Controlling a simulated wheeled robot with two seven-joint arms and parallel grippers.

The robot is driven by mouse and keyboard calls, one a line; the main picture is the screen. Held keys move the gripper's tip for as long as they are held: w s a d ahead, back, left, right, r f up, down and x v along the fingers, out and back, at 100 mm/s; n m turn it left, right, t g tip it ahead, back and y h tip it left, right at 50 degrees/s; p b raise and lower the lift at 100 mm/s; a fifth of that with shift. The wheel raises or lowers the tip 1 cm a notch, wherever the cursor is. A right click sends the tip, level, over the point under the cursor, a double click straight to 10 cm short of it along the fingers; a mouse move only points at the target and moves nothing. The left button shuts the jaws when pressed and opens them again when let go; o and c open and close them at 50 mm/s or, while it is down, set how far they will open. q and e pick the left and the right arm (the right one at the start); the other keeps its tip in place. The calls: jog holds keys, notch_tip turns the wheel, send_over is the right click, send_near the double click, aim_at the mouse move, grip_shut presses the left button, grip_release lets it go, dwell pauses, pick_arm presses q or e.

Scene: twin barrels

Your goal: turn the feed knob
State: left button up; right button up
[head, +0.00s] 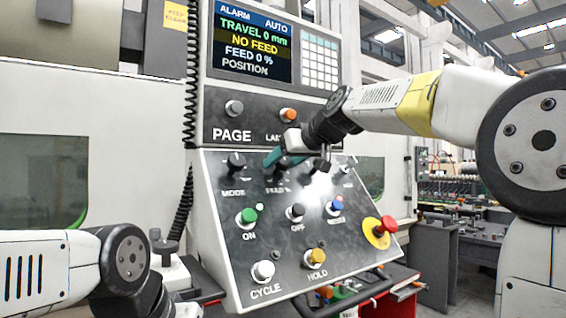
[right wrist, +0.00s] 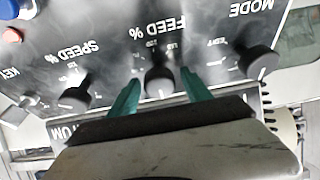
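The feed knob (right wrist: 159,80) is a dark knob under the FEED % label in the right wrist view. My right gripper (right wrist: 160,80) is open, with one teal finger on each side of the knob and a small gap showing on both sides. In the head view my right gripper (head: 275,158) reaches the panel's upper knob row from the right and largely hides the feed knob. The screen (head: 252,44) reads TRAVEL 0 mm, NO FEED and FEED 0 %. My left forearm shows at lower left; its gripper is out of view.
The mode knob (head: 236,162) is left of the feed knob, and the speed knob (right wrist: 76,95) is its other neighbour. Below are the green ON button (head: 247,216), the OFF button (head: 295,212) and a red emergency stop (head: 386,224). A coiled cable (head: 191,80) hangs along the panel's left side.

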grip_shut()
